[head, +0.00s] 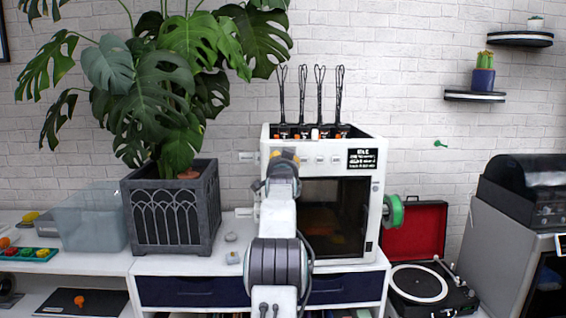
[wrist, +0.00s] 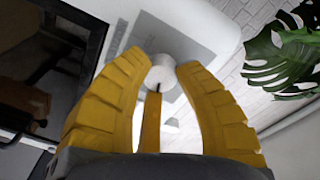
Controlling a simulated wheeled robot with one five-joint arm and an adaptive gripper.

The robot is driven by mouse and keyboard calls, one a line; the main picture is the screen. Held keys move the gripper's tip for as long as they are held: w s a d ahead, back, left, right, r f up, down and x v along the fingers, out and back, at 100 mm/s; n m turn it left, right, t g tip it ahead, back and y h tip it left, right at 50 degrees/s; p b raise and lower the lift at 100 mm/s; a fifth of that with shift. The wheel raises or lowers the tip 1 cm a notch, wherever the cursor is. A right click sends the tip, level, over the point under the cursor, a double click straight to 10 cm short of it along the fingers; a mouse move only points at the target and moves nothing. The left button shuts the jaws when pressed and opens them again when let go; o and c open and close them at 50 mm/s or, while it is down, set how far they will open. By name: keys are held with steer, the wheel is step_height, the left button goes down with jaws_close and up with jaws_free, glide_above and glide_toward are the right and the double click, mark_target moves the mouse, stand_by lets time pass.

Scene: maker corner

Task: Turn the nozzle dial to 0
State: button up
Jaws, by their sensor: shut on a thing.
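The white 3D printer (head: 352,262) stands on the white bench with its dark window facing me. My gripper (head: 281,157) is at the upper left of its front, and the arm hides part of the printer. In the wrist view, the yellow fingers of my gripper (wrist: 162,75) are shut on a small light-grey round dial (wrist: 160,70). A grey label panel (wrist: 183,42) lies behind the dial. I cannot read a number or pointer there.
A large plant in a dark grey planter (head: 173,218) stands left of the printer. A green spool (head: 396,212) sticks out on the printer's right side. Two small grey objects lie on the bench before the planter. A record player (head: 432,285) is at the lower right.

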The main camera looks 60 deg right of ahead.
steer(key=shift+r+n, duration=0.1)
steer(key=shift+n, duration=0.2)
jaws_close()
steer(key=shift+w+n+h+b, duration=0.1)
steer(key=shift+n+h+b, duration=0.45)
steer(key=shift+n, duration=3.85)
steer(key=shift+a+r+y, duration=0.1)
steer(key=shift+y, duration=0.15)
steer(key=o, duration=0.6)
jaws_free()
steer(key=o, duration=0.5)
steer(key=shift+f, duration=0.2)
steer(key=v, duration=1.1)
steer(key=shift+s+a, duration=0.25)
steer(key=shift+a, duration=0.1)
